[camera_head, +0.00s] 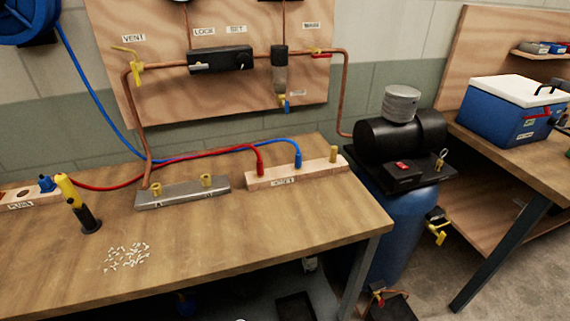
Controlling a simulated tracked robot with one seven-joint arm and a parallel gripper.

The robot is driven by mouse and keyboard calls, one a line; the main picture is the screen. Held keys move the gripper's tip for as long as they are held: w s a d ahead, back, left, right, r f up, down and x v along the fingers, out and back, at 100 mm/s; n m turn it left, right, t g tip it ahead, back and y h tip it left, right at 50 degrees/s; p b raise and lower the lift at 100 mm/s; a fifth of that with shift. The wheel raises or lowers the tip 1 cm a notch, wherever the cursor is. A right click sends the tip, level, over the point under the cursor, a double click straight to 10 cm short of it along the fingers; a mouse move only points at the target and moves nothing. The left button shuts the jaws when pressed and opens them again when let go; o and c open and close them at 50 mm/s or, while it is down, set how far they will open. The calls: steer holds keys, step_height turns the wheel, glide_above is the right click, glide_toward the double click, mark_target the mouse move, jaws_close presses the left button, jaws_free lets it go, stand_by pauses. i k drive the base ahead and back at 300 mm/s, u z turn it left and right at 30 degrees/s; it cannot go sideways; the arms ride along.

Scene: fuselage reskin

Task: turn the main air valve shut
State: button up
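A valve with a red handle (320,54) sits on the copper pipe at the upper right of the wooden wall panel (220,100). Its handle looks to lie roughly along the pipe. A white label (311,26) is above it, too blurred to read surely. A yellow-handled valve (134,68) is on the pipe at the panel's left, near the label VENT (134,38). My gripper is not seen in the head view.
A workbench (220,260) stands before the panel, holding a metal manifold (182,192), a wooden fitting block (297,173), a yellow-black tool (78,204) and scattered small pieces (127,257). Right of it stands a blue compressor tank (395,225). Red and blue hoses cross the bench.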

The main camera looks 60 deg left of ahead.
mark_target(318, 55)
steer(key=z, duration=0.65)
steer(key=i, duration=0.1)
steer(key=u, duration=3.15)
steer(key=k, duration=0.9)
steer(key=u, duration=0.15)
steer(key=i, duration=0.95)
steer(key=z, duration=0.1)
